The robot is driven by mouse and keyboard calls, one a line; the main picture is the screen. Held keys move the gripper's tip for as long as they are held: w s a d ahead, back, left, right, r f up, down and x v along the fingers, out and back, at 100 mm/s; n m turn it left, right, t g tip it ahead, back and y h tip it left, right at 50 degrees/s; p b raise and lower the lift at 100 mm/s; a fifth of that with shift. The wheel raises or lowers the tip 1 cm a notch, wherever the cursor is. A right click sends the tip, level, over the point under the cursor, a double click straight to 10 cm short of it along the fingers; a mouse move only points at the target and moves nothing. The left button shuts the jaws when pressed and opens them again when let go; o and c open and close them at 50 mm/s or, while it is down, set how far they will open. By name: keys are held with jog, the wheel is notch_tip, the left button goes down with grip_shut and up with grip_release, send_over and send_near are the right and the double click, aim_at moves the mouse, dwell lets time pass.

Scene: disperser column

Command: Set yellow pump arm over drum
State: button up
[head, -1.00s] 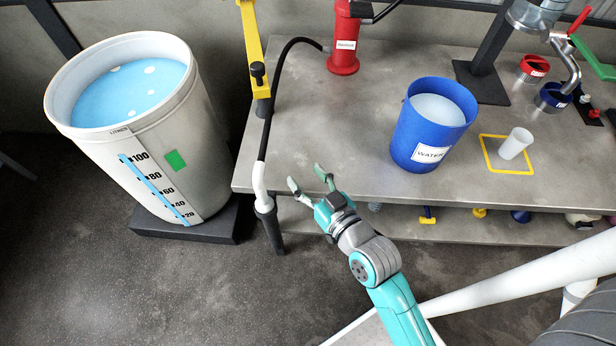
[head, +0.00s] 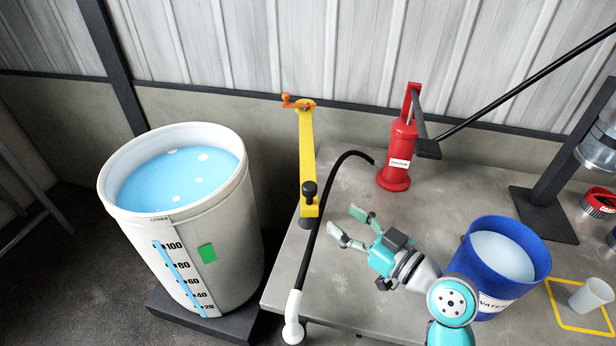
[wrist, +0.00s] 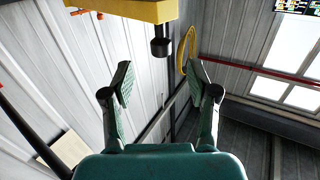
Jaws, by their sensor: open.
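The yellow pump arm (head: 307,150) has an orange crank at its far end and a black knob (head: 309,190) at its near end. It lies along the table's left end, beside the drum and not over it. In the wrist view the yellow arm (wrist: 130,10) and its black knob (wrist: 161,47) show above and beyond the fingers. The white drum (head: 228,215) holds blue liquid and stands left of the table. My gripper (head: 348,226) is open and empty, to the right of the knob and apart from it. In the wrist view the gripper (wrist: 160,88) also shows empty.
A black hose (head: 322,215) with a white end runs between my gripper and the yellow arm. A red pump (head: 398,155) stands behind on the table (head: 345,285). A blue water bucket (head: 505,262) and a white cup (head: 592,296) are at right.

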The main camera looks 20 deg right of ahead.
aim_at(315, 193)
jog(key=shift+n+y, duration=0.3)
jog(key=shift+n, duration=0.1)
jog(key=x, duration=0.3)
jog(key=r+x, duration=0.1)
jog(key=x, duration=0.7)
jog(key=shift+d+r, duration=0.15)
jog(key=shift+r, duration=0.05)
grip_shut()
